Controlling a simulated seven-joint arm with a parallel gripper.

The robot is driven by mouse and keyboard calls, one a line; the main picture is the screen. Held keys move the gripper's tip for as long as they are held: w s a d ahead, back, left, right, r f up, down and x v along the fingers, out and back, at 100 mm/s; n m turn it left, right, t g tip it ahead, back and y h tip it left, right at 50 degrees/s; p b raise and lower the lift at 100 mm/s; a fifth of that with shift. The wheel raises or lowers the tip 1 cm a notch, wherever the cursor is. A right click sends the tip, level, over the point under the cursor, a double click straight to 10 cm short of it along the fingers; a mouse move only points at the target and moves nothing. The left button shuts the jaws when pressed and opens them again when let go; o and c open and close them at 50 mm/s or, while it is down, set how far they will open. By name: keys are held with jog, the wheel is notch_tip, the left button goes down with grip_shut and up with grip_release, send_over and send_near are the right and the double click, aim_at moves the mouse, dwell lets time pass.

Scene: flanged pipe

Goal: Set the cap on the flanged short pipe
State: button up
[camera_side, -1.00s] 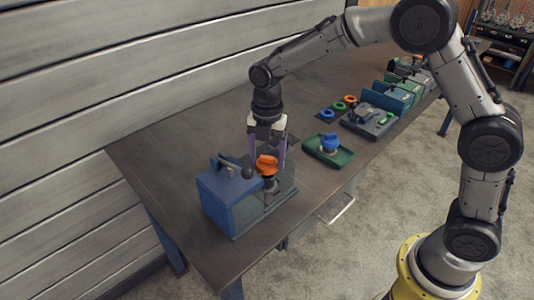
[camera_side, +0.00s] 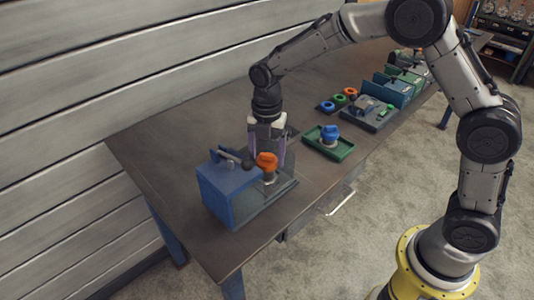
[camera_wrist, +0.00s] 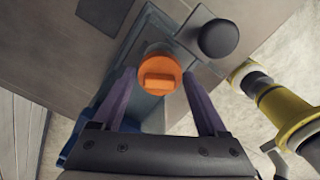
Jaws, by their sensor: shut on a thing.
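An orange cap (camera_side: 267,161) sits between the purple fingers of my gripper (camera_side: 267,158), which is shut on it. In the wrist view the cap (camera_wrist: 158,75) shows its raised grip bar between the fingertips of my gripper (camera_wrist: 159,78).
The blue fixture block (camera_side: 228,188) with a lever and a dark round knob (camera_wrist: 219,38) stands close beside the cap. A green tray (camera_side: 340,153) with a blue-capped part (camera_side: 330,132) lies to the right. Small coloured rings (camera_side: 339,100) and more fixtures lie farther back.

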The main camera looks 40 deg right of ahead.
aim_at(267, 154)
jog(key=shift+f, duration=0.6)
dwell(0.4)
jog(key=o, duration=1.2)
jog(key=shift+r, duration=3.5)
